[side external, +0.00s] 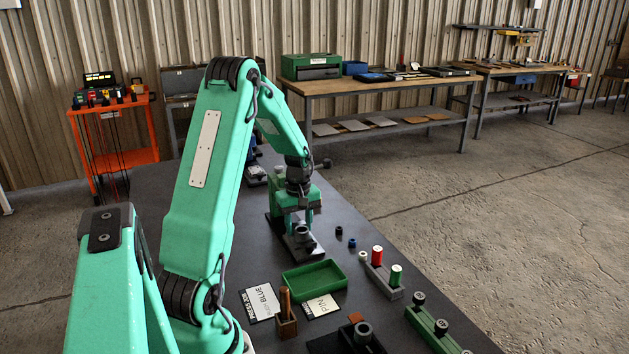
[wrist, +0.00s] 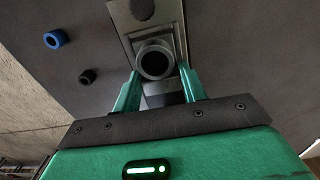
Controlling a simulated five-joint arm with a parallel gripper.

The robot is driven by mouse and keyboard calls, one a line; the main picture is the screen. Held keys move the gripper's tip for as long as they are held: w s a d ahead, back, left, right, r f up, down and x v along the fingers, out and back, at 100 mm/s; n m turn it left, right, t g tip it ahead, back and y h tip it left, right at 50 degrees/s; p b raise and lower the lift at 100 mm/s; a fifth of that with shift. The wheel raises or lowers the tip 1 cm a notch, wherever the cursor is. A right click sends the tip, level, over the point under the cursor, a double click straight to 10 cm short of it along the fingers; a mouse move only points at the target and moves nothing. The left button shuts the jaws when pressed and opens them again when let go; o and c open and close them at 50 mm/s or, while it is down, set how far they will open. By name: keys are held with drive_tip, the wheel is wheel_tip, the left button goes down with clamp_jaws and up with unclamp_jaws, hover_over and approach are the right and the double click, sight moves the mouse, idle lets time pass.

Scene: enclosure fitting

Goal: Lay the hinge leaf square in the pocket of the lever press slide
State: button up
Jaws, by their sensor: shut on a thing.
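A blue ring (wrist: 56,39) and a black ring (wrist: 87,77) lie beside the slide. Nearer are an empty green tray (side external: 314,279), a stand with red and green cylinders (side external: 384,274), two labelled cards and a green peg rail (side external: 436,328).

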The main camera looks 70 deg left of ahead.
sight(299, 225)
drive_tip(key=o, duration=1.2)
drive_tip(key=shift+r, duration=3.95)
